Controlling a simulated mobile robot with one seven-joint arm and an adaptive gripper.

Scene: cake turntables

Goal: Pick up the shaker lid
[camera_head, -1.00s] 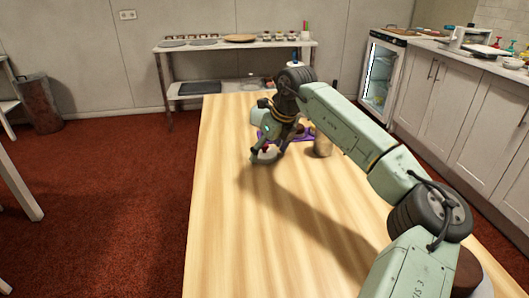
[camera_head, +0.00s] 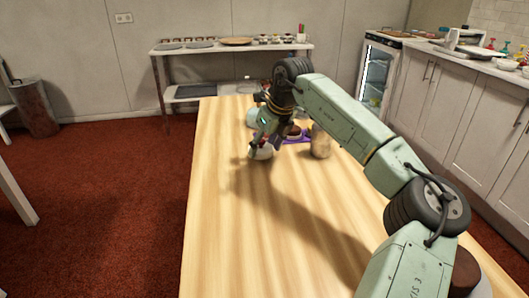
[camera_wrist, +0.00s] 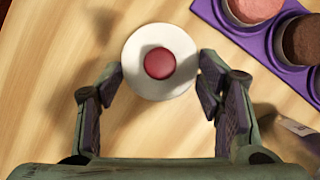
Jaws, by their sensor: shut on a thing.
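The shaker lid appears to be the round white piece (camera_wrist: 134,76) with a dark red round part at its middle. It lies between the fingertips of my gripper (camera_wrist: 160,82), with one finger against each side. In the head view, the white piece (camera_head: 262,153) shows at the tip of my gripper (camera_head: 258,146), at or just above the wooden table; I cannot tell the exact gap. My gripper points down and is shut on this piece. My fingers partly hide it in the head view.
A purple tray (camera_wrist: 253,49) with round pink and brown contents is close on the right. A beige cylinder (camera_head: 320,142) stands right of my gripper, and a pale blue object (camera_head: 252,118) stands behind it. The wooden table (camera_head: 225,220) is clear in front and to the left.

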